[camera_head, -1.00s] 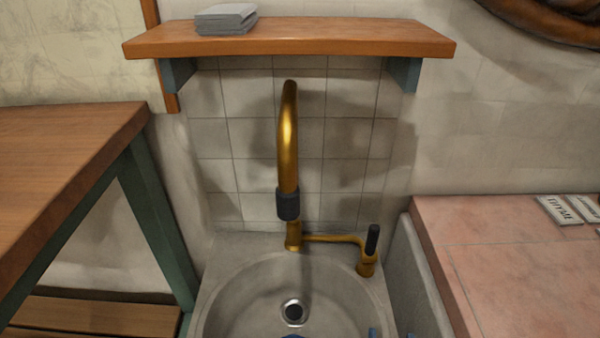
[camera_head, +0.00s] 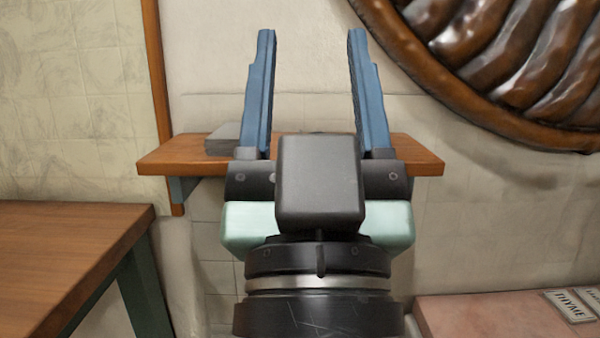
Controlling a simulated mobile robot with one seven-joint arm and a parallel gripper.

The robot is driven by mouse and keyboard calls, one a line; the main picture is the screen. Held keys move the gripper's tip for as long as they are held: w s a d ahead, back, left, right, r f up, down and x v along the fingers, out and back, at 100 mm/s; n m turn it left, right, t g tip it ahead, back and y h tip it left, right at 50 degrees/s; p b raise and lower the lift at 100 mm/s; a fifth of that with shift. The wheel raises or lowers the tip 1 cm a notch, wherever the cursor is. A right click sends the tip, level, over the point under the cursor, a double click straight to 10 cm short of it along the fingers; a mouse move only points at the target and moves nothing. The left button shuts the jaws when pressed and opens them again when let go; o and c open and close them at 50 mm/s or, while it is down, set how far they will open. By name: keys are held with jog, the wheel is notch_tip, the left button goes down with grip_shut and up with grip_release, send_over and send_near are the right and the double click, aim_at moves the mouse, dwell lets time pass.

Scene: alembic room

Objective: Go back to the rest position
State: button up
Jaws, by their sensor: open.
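My gripper (camera_head: 311,85) rises into the middle of the head view, pointing up. Its two blue fingers are wide apart with nothing between them but the wall behind. It appears in front of the wooden shelf (camera_head: 425,166) and covers the shelf's middle. The sink and most of the tiled wall below are hidden behind my wrist or out of the picture.
A wooden table (camera_head: 60,260) stands at the left. A pink counter (camera_head: 490,318) with small labels (camera_head: 570,305) is at lower right. A large brown ribbed round object (camera_head: 510,60) is at upper right.

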notch_tip(320, 180, up, 42)
jog(key=s+t+p, duration=0.1)
jog(key=s+p, duration=0.1)
jog(key=p, duration=3.6)
jog(key=shift+a+f, duration=0.2)
jog(key=shift+a, duration=0.25)
jog(key=shift+s+f, duration=0.15)
jog(key=shift+c, duration=0.9)
